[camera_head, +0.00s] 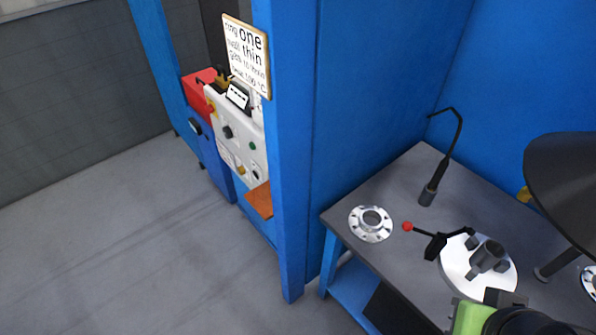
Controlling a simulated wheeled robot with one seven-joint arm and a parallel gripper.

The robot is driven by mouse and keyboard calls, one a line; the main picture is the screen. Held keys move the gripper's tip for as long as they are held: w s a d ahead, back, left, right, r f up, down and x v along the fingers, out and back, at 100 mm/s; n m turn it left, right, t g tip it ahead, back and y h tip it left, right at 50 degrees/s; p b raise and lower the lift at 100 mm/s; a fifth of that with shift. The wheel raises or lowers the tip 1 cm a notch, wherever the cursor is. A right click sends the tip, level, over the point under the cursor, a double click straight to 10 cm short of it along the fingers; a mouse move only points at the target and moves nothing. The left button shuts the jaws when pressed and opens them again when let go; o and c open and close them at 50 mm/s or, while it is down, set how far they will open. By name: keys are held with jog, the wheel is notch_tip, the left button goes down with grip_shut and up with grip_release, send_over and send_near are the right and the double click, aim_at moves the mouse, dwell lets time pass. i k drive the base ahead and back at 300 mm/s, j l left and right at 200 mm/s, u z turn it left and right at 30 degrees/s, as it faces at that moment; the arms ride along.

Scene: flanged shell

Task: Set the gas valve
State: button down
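A white control panel (236,135) stands behind the blue post at the left of the bench, partly hidden by it. A green and black part (490,318), seemingly my gripper end, shows at the bottom edge over the bench, far from the panel. Its fingers cannot be made out.
A sign (246,55) hangs on the blue post (287,200). The grey bench (395,187) holds a flanged ring (370,223), a red-knobbed lever (407,227), a white disc (459,262) and a dark lamp (428,195). The floor at left (130,250) is clear.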

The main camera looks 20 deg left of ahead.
aim_at(241, 170)
jog(key=u, duration=0.95)
jog(key=j+z, duration=0.15)
jog(key=j, duration=0.35)
jog(key=k+j+z, duration=0.15)
jog(key=j, duration=0.35)
jog(key=k+j+z, duration=0.15)
jog(key=j, duration=0.3)
jog(key=i+j, duration=0.05)
